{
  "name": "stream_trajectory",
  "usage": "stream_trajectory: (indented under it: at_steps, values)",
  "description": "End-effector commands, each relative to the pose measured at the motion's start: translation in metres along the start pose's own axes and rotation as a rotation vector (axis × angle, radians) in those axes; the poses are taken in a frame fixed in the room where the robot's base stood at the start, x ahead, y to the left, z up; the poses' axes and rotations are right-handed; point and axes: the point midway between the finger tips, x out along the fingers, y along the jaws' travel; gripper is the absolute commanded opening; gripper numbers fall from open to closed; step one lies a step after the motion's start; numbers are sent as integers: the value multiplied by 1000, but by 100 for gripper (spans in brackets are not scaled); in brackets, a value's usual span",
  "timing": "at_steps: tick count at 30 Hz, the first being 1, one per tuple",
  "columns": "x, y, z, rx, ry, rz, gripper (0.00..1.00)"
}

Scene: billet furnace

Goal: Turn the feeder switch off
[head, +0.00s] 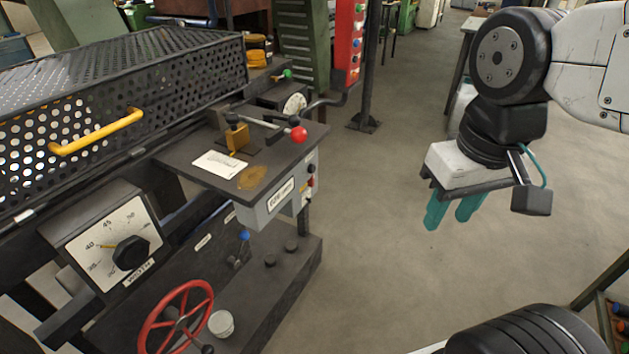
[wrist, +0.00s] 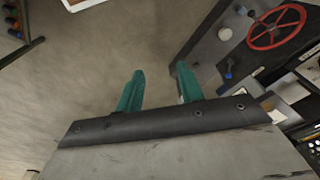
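A grey control box (head: 276,206) with a white label hangs under the front edge of the machine's dark table. The label is too small to read surely. On its right side face are small controls (head: 310,182), one red and one dark; which is the feeder switch and how it is set I cannot tell. My gripper (head: 450,216) points down over open floor, well to the right of the box. Its two teal fingers are apart with nothing between them, as the wrist view (wrist: 159,75) also shows.
A red-knobbed lever (head: 298,134) sticks out above the table. A perforated guard with a yellow handle (head: 98,132), a dial box (head: 112,240) and a red handwheel (head: 176,318) are at left. A red button post (head: 350,40) stands behind. The floor between is clear.

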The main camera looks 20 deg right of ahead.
Motion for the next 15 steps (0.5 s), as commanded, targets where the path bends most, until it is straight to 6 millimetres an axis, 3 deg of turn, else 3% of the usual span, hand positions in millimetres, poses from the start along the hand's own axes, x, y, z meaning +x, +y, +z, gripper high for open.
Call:
stream_trajectory:
  at_steps: [7, 15]
  values:
    - [30, 6, -16, 41, -171, -4, 37]
    - [69, -10, -66, 182, -388, -154, 37]
